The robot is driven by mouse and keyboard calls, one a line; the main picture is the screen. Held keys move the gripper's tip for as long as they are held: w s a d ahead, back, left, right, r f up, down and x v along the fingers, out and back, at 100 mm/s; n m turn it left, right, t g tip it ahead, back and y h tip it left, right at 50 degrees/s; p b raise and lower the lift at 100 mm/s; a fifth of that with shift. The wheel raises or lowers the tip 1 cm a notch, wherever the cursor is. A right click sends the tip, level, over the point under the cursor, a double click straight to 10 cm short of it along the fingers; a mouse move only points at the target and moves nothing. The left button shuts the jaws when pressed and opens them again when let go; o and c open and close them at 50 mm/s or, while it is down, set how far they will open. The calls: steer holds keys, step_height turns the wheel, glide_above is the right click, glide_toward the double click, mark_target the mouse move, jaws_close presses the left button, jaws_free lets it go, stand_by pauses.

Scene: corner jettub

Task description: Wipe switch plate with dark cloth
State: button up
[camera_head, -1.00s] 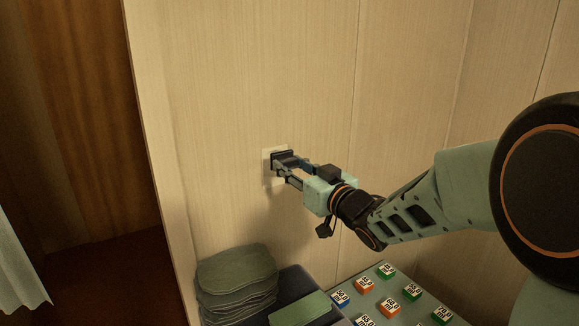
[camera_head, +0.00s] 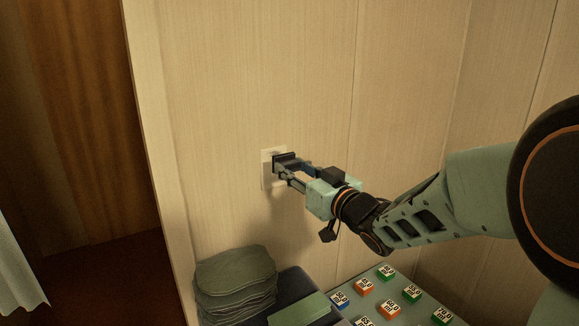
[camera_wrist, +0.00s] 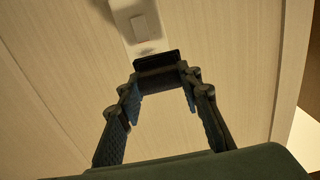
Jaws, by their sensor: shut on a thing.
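The white switch plate (camera_head: 267,172) is on the pale wood-panel wall, partly hidden behind my gripper. In the wrist view the plate (camera_wrist: 126,13) shows a raised switch and a greyish smudge near its lower end. My gripper (camera_head: 281,166) is shut on a small dark cloth (camera_head: 287,156), which lies over the plate's right part. In the wrist view the fingertips (camera_wrist: 160,80) pinch the dark cloth (camera_wrist: 158,62) at the plate's lower end. Whether the cloth touches the plate is hard to tell.
Below stand a stack of folded green cloths (camera_head: 236,284), a dark surface with a flat green block (camera_head: 303,309), and a tray (camera_head: 350,287) with several small coloured labelled boxes. A brown wooden panel (camera_head: 85,120) is at the left. The wall around the plate is clear.

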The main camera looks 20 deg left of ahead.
steer(key=shift+x, duration=2.95)
steer(key=shift+x, duration=1)
steer(key=shift+w+d+r+p, duration=0.1)
steer(key=shift+w+d+p, duration=0.4)
steer(key=shift+w+d, duration=0.85)
steer(key=shift+w, duration=0.1)
